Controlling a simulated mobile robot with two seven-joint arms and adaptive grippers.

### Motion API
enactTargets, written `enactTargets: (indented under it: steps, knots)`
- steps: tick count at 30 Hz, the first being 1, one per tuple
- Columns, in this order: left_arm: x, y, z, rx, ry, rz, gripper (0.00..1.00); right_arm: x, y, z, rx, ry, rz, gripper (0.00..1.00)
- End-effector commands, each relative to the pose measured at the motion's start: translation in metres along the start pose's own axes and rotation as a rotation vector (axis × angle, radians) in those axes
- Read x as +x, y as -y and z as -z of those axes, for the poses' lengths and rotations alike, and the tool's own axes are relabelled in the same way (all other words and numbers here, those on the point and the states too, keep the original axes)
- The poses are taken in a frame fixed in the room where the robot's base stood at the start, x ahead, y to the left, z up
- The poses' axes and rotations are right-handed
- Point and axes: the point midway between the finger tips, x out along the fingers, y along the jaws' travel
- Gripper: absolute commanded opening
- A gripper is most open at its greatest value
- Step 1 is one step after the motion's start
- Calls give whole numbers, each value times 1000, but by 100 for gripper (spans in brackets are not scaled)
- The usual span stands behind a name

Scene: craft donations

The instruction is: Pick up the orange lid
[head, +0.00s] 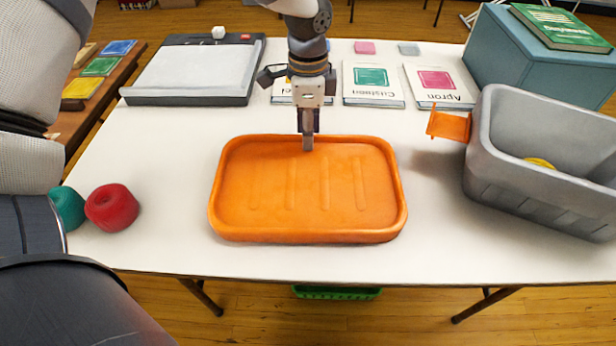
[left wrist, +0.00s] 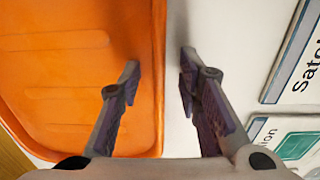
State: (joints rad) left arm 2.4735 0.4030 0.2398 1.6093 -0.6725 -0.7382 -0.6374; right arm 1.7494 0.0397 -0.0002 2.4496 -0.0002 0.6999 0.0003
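The orange lid (head: 308,200) lies flat on the white table, a shallow tray-like shape with a raised rim and ribs. My left gripper (head: 308,143) points down at the middle of its far rim. In the left wrist view, the orange lid (left wrist: 60,70) fills the left side. There my left gripper (left wrist: 159,72) is open, with one finger on the lid's inner side and the other over the white table outside, so the rim lies between them. Whether either finger touches the rim I cannot tell. My right gripper is not in view.
Red (head: 112,207) and teal (head: 67,207) yarn-like balls sit at the left edge. A paper trimmer (head: 197,72) and labelled cards (head: 373,84) lie behind. Table around the lid is clear.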

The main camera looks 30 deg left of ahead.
Motion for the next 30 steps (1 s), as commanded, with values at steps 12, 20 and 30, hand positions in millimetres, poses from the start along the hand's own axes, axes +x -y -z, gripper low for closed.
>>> enactTargets:
  steps: [12, 20, 30]
  knots:
    - [-1, 0, 0, 0, 0, 0, 0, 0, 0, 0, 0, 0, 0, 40]
    - [-30, 1, 1, 0, -4, 7, 0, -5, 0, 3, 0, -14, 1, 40]
    - [-99, 0, 1, -10, -1, 2, 0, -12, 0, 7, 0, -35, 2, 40]
